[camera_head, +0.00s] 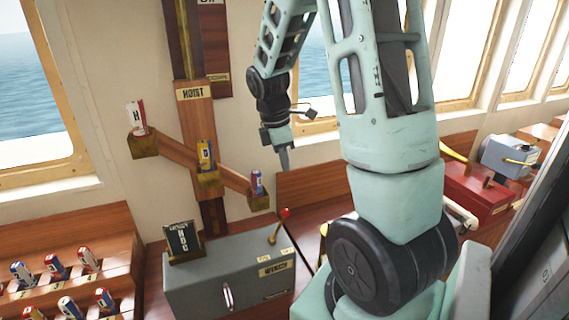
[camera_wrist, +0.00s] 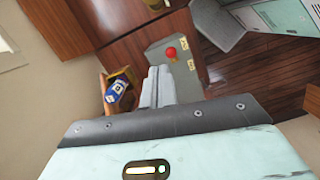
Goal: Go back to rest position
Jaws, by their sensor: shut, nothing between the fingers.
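My gripper (camera_head: 284,158) hangs down in front of the wall, right of the hoist board, with its fingers together and nothing between them. In the wrist view the closed fingers (camera_wrist: 158,88) point toward the grey winch box (camera_wrist: 184,60). The blue can on the right holder (camera_head: 257,183) is just left of and below the fingertips in the head view, apart from them. It also shows in the wrist view (camera_wrist: 119,90), left of the fingers.
A hoist beam (camera_head: 180,155) carries a red-white can (camera_head: 136,117) and a yellow-blue can (camera_head: 205,153). Below stands the winch box (camera_head: 225,275) with a red-knobbed lever (camera_head: 279,224) and a small sign (camera_head: 184,241). A rack (camera_head: 125,255) of several cans is at left. A red box (camera_head: 480,190) is at right.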

